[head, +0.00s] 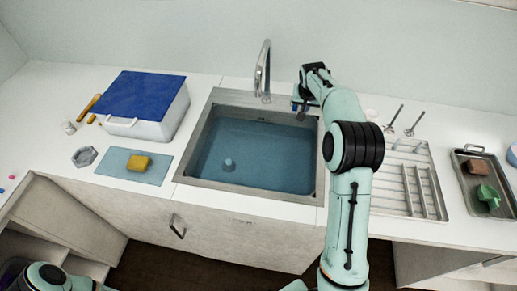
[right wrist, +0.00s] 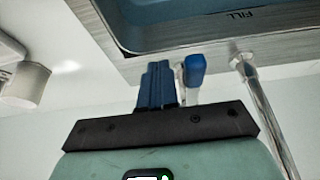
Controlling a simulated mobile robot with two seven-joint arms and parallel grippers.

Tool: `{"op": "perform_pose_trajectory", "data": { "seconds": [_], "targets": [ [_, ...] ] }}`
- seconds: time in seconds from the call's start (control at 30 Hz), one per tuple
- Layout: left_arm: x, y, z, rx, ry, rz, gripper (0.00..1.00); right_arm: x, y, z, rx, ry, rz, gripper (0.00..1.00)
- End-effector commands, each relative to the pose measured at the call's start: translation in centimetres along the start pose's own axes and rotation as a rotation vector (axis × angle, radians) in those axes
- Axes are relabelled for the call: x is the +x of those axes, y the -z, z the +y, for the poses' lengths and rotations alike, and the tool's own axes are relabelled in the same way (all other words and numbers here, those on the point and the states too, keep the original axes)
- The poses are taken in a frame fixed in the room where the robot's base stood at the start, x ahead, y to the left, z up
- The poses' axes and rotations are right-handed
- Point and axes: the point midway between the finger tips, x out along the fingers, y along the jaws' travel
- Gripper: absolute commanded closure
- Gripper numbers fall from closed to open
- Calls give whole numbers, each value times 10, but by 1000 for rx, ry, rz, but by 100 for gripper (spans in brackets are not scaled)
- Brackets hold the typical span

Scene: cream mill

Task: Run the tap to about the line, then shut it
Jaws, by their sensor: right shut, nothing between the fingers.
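The sink (head: 197,150) holds blue water (head: 262,150), with a small round plug-like piece (head: 229,163) showing in it. The metal tap (head: 264,70) arches over the sink's back edge, and I see no clear stream from its spout. In the right wrist view a FILL mark (right wrist: 240,15) shows on the sink's inner wall; the water's height against it cannot be told. A blue-tipped tap lever (right wrist: 194,66) stands beside the tap post (right wrist: 258,90). My right gripper (right wrist: 157,84) is shut and empty, close beside the lever; contact is unclear. My left gripper is out of view.
A white box with a blue lid (head: 148,98) stands left of the sink. A drying rack (head: 432,205) and a metal tray (head: 466,153) with items are on the right. A white cylinder (right wrist: 26,84) stands near my right gripper.

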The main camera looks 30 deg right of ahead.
Motion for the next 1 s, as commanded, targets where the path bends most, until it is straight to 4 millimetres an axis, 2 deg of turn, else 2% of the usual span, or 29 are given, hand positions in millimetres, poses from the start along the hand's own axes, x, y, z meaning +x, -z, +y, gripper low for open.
{"op": "perform_pose_trajectory", "data": {
  "seconds": [0.37,1.0],
  "targets": [
    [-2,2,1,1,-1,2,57,-4,2,0,-1,1,0,100],
    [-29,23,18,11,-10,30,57,-45,20,-1,-1,2,2,100]
  ]
}}
